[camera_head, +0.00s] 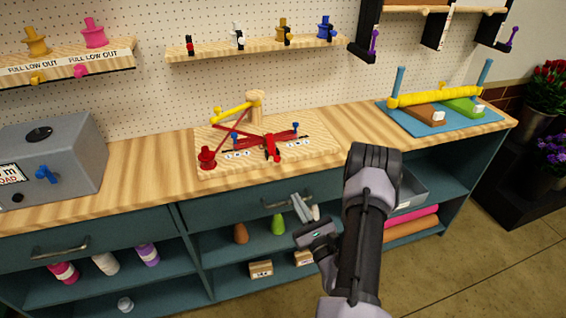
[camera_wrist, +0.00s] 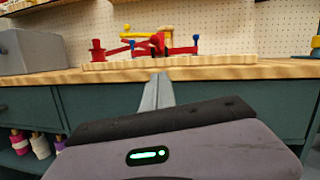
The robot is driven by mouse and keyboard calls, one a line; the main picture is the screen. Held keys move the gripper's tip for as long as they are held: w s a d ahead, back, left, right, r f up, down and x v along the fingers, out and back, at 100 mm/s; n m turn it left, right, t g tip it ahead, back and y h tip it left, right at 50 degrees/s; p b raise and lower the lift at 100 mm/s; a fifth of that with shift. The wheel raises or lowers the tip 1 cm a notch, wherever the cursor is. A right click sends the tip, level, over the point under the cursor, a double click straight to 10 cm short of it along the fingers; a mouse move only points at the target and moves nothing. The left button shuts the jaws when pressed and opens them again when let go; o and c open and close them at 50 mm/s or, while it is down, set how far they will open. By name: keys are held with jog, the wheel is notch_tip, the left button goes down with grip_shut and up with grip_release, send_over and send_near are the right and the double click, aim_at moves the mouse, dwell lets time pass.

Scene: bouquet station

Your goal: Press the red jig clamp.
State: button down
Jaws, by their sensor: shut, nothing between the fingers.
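The red jig clamp (camera_head: 270,147) sits on a light wooden board (camera_head: 205,133) on the workbench, with red arms, blue knobs and a yellow lever (camera_head: 230,113) on a wooden post behind it. The clamp also shows in the wrist view (camera_wrist: 158,43), above and beyond my fingers. My gripper (camera_head: 298,199) is in front of the bench's front edge, below and slightly right of the clamp, and apart from it. Its fingers are shut with nothing between them; they also show in the wrist view (camera_wrist: 160,77), pointing toward the bench.
A grey box (camera_head: 70,150) stands at the bench's left. A blue mat (camera_head: 430,125) with a yellow roll lies at the right. The wooden bench top (camera_head: 345,125) is clear between clamp and mat. A shelf (camera_head: 260,50) with small figures hangs above; the drawer handle (camera_head: 60,253) protrudes.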

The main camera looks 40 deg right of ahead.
jog(key=w+r+p, duration=0.1)
jog(key=w, duration=0.1)
jog(key=w+d+r, duration=0.1)
jog(key=w+r, duration=0.1)
jog(key=w, duration=0.1)
jog(key=w+d+r+p, duration=0.1)
jog(key=w+r, duration=0.1)
jog(key=w, duration=0.1)
jog(key=shift+w+p, duration=0.15)
jog(key=shift+p, duration=0.2)
